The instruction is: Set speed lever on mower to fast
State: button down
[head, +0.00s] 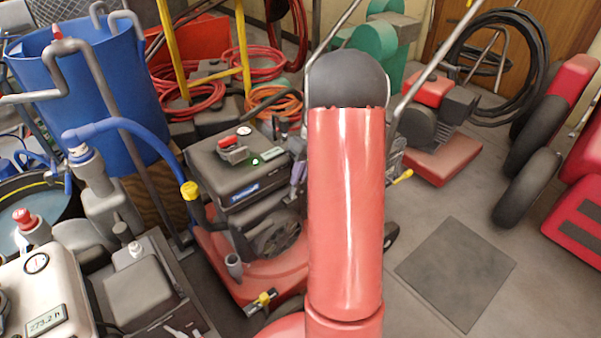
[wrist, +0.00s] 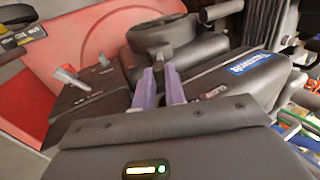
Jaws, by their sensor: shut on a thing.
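The mower with a black engine (head: 240,170) and red deck stands left of my arm in the head view. Its black engine housing with a blue label (wrist: 245,65) fills much of the wrist view. My gripper (wrist: 161,72) has two lavender fingers, close together and shut on a thin dark lever (wrist: 159,66), apparently the speed lever. The fingers hide its lower part. In the head view my gripper (head: 298,172) shows at the engine's right side, and the lever is hidden there. I cannot read any slow or fast marks.
A blue barrel (head: 85,80) and red hoses (head: 200,95) are at the left.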

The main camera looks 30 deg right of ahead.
jog(key=c, duration=1.4)
grip_release()
jog(key=shift+c, duration=0.2)
jog(key=v, duration=0.7)
jog(key=shift+r, duration=0.4)
jog(key=shift+d, duration=0.1)
